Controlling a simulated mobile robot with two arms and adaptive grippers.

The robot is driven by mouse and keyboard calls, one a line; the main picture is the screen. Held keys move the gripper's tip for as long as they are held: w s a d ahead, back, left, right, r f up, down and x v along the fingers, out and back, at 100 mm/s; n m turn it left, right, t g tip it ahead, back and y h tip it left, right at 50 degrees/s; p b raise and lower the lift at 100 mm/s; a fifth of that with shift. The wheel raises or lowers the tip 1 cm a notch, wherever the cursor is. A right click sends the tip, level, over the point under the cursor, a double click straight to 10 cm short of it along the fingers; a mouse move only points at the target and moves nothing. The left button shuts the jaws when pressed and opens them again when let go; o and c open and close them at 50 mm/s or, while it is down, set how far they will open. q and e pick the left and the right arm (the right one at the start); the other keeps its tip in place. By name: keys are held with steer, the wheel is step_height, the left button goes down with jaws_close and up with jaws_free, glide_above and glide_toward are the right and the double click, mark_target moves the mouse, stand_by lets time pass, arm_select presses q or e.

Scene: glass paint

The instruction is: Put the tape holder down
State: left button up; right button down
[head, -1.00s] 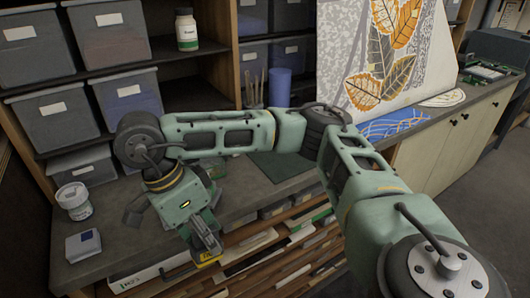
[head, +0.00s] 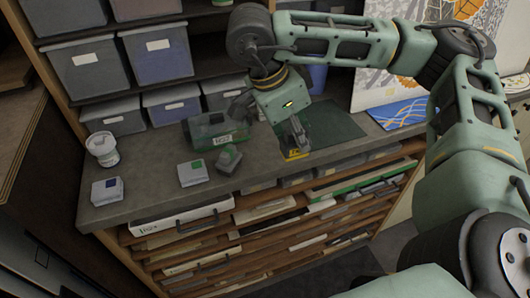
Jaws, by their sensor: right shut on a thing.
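My right gripper (head: 294,140) reaches down from the upper right and is shut on a small yellow thing with dark marks, which looks like the tape holder (head: 297,155). Only a small part of it shows below the fingers. It is at the front edge of the grey counter (head: 150,207), by the left side of a dark green mat (head: 334,124). I cannot tell whether it touches the counter. My left gripper is out of view.
A green case with a white label (head: 222,140), a grey block (head: 228,159), two small boxes (head: 193,173) (head: 107,191) and a white jar (head: 102,148) stand to the left. Grey bins (head: 158,55) fill the shelves behind. A patterned panel (head: 385,85) stands at the right.

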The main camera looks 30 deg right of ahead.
steer(key=w+f, duration=0.2)
steer(key=w, duration=0.1)
steer(key=w+f, duration=0.2)
steer(key=w, duration=0.2)
steer(key=w+f, duration=0.2)
steer(key=w, duration=0.2)
steer(key=shift+a+f+p, duration=0.2)
steer(key=shift+p, duration=0.2)
steer(key=shift+w+f, duration=0.15)
steer(key=shift+f, duration=0.05)
step_height(320, 180, down, 3)
steer(key=shift+r+p, duration=0.1)
steer(key=shift+p, duration=0.9)
steer(key=shift+f, duration=0.45)
steer(key=c, duration=1.3)
jaws_free()
steer(key=shift+c, duration=0.2)
